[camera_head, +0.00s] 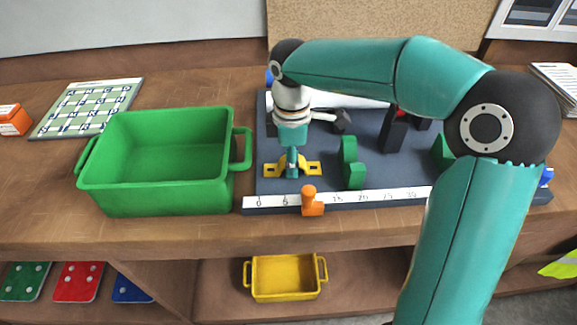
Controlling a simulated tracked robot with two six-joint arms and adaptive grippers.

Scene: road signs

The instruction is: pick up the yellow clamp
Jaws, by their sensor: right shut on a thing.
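The yellow clamp (314,168) lies on the dark board (330,185), near its left front part, just behind the white ruler strip. My right gripper (292,171) points straight down at the clamp's middle and is shut on it. The gripper covers the clamp's centre, so only its flat yellow ends show on both sides. The clamp looks at or very close to the board's surface; I cannot tell whether it touches. My left gripper is not in view.
A green bin (160,165) stands empty left of the board. An orange piece (312,203) stands on the ruler strip (370,196) in front of the clamp. Green blocks (350,165) stand right of the gripper. A yellow bin (285,278) sits on the lower shelf.

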